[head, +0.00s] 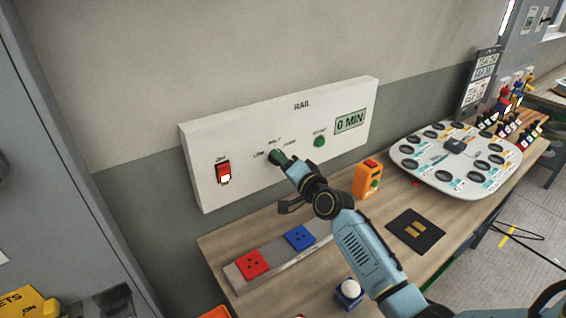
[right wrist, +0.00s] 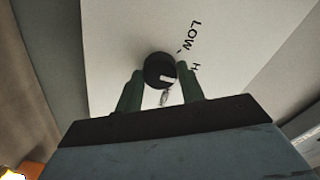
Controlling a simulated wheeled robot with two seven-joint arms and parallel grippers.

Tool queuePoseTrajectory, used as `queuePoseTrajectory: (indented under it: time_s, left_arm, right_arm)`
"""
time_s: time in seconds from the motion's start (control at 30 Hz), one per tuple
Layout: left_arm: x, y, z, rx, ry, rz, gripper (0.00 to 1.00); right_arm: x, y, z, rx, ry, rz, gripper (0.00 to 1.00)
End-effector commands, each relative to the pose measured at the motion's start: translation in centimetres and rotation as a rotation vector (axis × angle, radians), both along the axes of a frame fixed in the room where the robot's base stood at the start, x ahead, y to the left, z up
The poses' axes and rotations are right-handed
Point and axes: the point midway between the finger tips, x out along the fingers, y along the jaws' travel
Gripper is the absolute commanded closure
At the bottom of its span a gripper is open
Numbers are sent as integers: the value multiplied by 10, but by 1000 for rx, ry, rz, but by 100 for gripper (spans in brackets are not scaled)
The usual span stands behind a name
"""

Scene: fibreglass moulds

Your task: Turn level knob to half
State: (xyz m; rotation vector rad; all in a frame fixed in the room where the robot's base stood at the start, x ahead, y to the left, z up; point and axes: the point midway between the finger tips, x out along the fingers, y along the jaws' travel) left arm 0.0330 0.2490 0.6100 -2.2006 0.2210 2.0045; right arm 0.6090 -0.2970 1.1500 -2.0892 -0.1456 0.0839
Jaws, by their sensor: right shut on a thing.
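A white panel (head: 250,125) headed RAIL is on the wall above the table. It has a level knob with the labels LOW, HALF and a third, partly unclear one around it. My right gripper (head: 278,158) is at the knob and covers most of it in the head view. In the right wrist view the dark round knob (right wrist: 158,68) with a pale mark sits between the two green fingers (right wrist: 160,85), which are shut on it. The pale mark is on the knob's lower right in that view. My left gripper is not in view.
The panel also has a red lit switch (head: 223,172), a green button (head: 319,141) and a display (head: 350,120) reading 0 MIN. On the table are an orange box (head: 367,180), a dark mat (head: 415,231) and a white board (head: 408,158) with dark ovals.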

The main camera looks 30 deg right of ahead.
Motion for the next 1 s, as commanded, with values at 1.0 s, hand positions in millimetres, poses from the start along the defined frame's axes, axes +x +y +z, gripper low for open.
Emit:
queuePoseTrajectory:
  time_s: [1.0]
  left_arm:
    - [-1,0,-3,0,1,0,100]
  right_arm:
    - [-87,-12,-2,-3,1,0,40]
